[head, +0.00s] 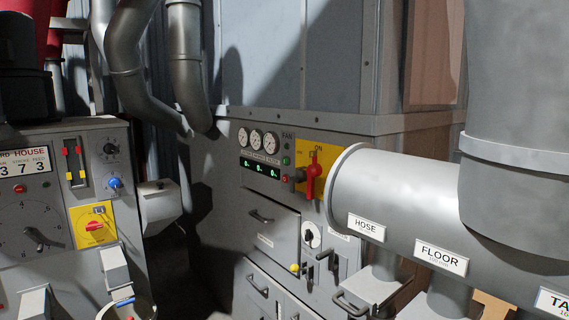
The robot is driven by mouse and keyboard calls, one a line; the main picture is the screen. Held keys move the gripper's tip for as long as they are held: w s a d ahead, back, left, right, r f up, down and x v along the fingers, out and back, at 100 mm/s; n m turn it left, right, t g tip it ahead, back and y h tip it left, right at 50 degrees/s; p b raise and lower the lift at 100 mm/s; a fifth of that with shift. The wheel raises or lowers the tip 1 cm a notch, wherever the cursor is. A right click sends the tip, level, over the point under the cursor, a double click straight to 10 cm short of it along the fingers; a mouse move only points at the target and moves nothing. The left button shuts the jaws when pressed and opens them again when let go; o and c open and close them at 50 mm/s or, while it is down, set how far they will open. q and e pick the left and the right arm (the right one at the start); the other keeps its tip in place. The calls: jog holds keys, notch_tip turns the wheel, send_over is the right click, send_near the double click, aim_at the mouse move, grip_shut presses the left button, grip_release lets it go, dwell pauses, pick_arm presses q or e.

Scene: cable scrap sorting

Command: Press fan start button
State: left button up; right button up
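The fan panel (250,155) is on the grey cabinet in the middle of the view, marked "FAN" at its top right. It has round gauges (271,143) and a digital display (260,168) with green figures that look like zeros. Neither of my grippers is in view.
A large grey pipe (400,190) with "HOSE" and "FLOOR" labels juts out at the right, close to the yellow plate. A control console (95,150) with a dial stands at the left. A dark gap (170,255) lies between console and cabinet.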

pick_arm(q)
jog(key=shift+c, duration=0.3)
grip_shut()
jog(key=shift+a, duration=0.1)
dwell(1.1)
